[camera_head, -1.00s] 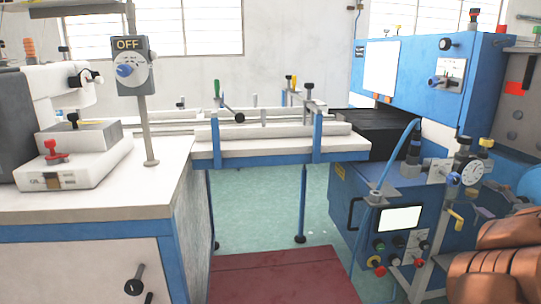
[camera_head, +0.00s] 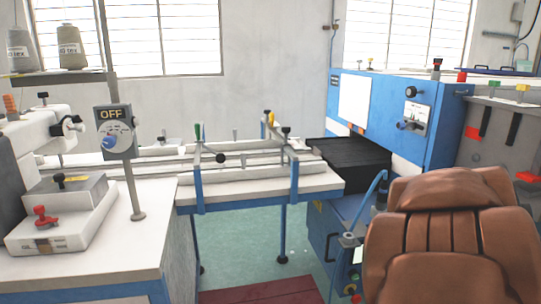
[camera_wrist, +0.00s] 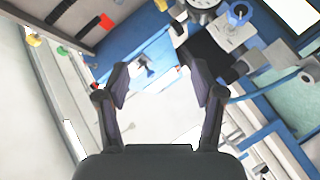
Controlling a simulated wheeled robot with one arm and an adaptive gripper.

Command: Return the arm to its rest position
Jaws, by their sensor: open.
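My gripper (camera_wrist: 160,85) shows in the wrist view with its two dark fingers spread apart and nothing between them. Behind the fingers are a pale surface and parts of blue machinery (camera_wrist: 140,58), seen tilted. The fingers appear clear of these things. My gripper and arm are not visible in the head view.
A brown padded leather piece (camera_head: 450,235) fills the lower right. A blue machine (camera_head: 385,105) stands behind it. A white sewing machine (camera_head: 45,140) and an OFF switch box (camera_head: 116,131) are left. A white table (camera_head: 260,187) spans the middle, with green floor (camera_head: 240,240) below.

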